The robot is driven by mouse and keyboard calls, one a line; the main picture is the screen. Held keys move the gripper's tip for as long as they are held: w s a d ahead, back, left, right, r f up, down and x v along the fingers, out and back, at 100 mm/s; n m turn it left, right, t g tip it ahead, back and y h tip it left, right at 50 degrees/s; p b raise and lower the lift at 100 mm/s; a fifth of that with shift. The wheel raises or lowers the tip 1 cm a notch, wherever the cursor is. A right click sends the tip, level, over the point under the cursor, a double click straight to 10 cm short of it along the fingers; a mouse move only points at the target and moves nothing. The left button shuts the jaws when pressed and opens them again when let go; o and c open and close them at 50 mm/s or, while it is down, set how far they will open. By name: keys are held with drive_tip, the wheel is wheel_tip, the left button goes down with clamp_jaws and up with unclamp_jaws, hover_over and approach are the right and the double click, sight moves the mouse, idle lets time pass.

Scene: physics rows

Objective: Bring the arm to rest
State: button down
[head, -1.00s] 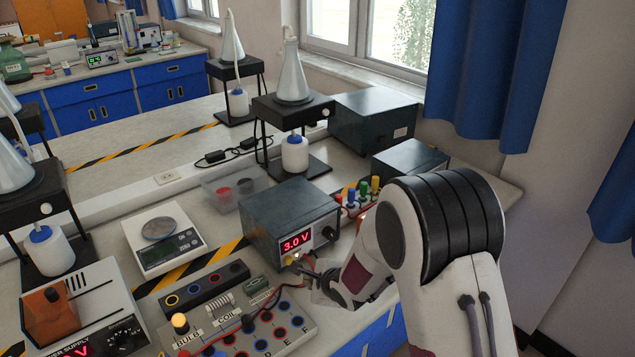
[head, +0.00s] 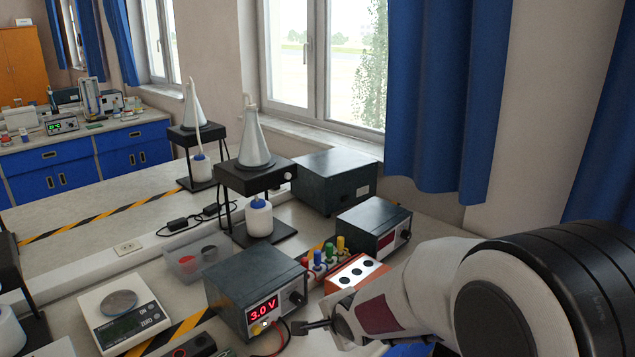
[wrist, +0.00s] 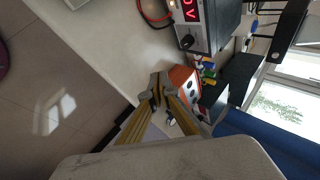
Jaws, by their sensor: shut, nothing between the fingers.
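My gripper (head: 300,328) is at the lower middle of the head view, its dark fingers together and empty. It is close to the front right corner of a dark power supply (head: 258,283) reading 3.0 V; I cannot tell whether they touch. In the wrist view, my gripper (wrist: 158,95) shows with its fingertips together, over the bench edge and floor. The power supply (wrist: 213,20) shows there at the top. Red and black leads (head: 277,338) run from the front of the supply near my fingers.
An orange block with dark holes (head: 356,271) and coloured plugs (head: 318,258) stand behind my arm. A second dark box (head: 374,228) is beyond them. A scale (head: 124,314) and a clear tray (head: 197,262) are left of the supply. Floor (wrist: 50,95) is open left of the bench.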

drive_tip(key=s+d+r+n+g+h, duration=0.15)
drive_tip(key=s+d+r+n, duration=0.45)
drive_tip(key=s+d+r, duration=0.65)
drive_tip(key=s+d+n, duration=0.2)
drive_tip(key=s+n, duration=0.4)
drive_tip(key=s, duration=1.4)
drive_tip(key=shift+n+g+h, duration=0.3)
drive_tip(key=shift+g+h, duration=0.05)
drive_tip(key=shift+g, duration=0.1)
drive_tip(key=shift+f, duration=0.1)
